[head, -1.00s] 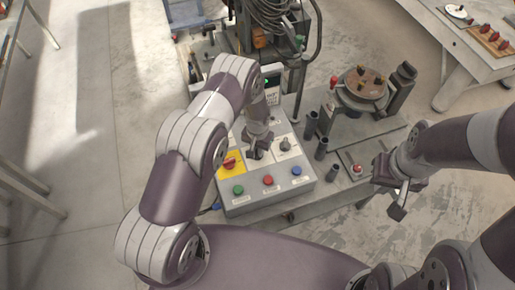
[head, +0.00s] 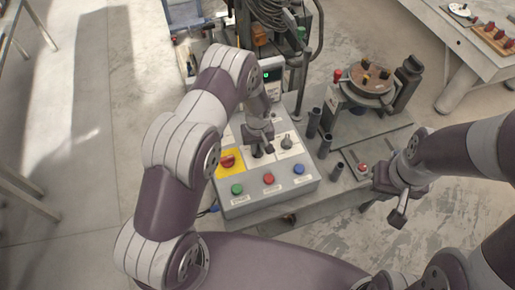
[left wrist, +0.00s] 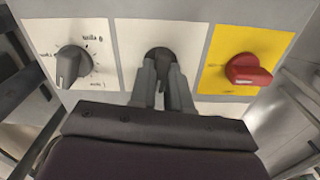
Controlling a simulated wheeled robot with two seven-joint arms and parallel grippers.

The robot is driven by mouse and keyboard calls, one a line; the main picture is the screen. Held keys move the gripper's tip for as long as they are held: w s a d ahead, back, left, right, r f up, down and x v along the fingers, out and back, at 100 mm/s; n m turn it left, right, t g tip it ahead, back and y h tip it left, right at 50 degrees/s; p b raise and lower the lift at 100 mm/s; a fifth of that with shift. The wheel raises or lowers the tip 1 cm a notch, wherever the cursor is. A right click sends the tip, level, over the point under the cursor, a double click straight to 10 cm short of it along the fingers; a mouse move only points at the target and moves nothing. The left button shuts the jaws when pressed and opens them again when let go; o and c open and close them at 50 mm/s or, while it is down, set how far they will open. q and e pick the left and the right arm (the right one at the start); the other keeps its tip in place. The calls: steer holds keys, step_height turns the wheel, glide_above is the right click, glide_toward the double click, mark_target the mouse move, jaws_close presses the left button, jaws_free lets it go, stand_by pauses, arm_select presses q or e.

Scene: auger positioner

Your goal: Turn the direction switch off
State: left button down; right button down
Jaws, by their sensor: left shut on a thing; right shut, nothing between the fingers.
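The grey control box (head: 265,200) stands in front of me. Its middle rotary switch (left wrist: 160,53), dark and on a white plate, sits between a dark dial and a red knob; I take it as the direction switch. My left gripper (left wrist: 161,82) comes from above, and its fingers are closed around this switch. In the head view my left gripper (head: 261,147) largely covers the switch, and its label and exact angle cannot be read. My right gripper (head: 398,212) is shut and empty, off to the right of the box.
The box also carries a red knob on yellow (head: 229,161), a dark dial (head: 287,142), and green (head: 237,189), red (head: 268,179) and blue (head: 298,169) buttons. A round turntable (head: 368,80) and dark upright cylinders (head: 313,122) stand to the right.

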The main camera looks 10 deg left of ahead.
arm_select(q)
steer(key=shift+n+b, duration=0.3)
steer(key=shift+n, duration=0.3)
steer(key=c, duration=1.1)
jaws_free()
steer(key=shift+r, duration=0.15)
